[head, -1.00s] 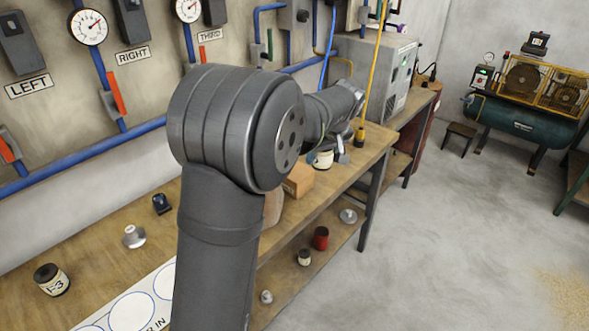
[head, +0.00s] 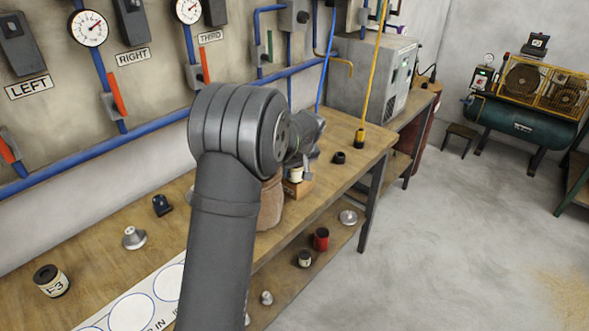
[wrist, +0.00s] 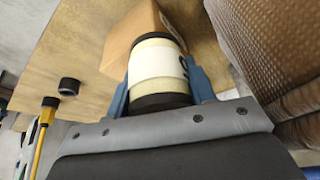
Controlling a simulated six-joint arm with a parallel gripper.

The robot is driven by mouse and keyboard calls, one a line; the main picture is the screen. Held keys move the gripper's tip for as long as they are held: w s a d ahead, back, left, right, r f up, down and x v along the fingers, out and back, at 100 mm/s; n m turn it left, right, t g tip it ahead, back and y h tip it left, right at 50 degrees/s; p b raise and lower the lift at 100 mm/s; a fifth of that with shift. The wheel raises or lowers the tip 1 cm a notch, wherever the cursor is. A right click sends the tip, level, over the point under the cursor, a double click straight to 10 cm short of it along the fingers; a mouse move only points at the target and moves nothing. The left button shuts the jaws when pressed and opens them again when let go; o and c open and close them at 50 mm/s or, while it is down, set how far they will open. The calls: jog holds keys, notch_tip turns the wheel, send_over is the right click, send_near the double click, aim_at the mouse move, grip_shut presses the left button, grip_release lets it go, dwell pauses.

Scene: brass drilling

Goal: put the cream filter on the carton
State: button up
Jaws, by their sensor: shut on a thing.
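The cream filter (wrist: 158,68) is a short cylinder with dark ends and a white label, held between the blue fingers of my gripper (wrist: 160,92) in the wrist view. In the head view the filter (head: 296,174) shows just above the carton, partly hidden by my arm. The carton (wrist: 130,38) is a plain brown box right beside or under the filter in the wrist view; its edge also shows in the head view (head: 304,188). I cannot tell whether the filter touches the carton.
A brown woven sack (head: 270,203) stands close to the carton. A black ring (head: 339,157) and a yellow hose end (head: 360,138) are on the bench (head: 362,160). A labelled jar (head: 52,281), a metal fitting (head: 134,238) and a dark blue part (head: 162,205) are at left.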

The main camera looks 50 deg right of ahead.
jog(key=shift+f, duration=0.15)
jog(key=o, duration=1)
jog(key=v, duration=1.2)
jog(key=shift+r, duration=0.2)
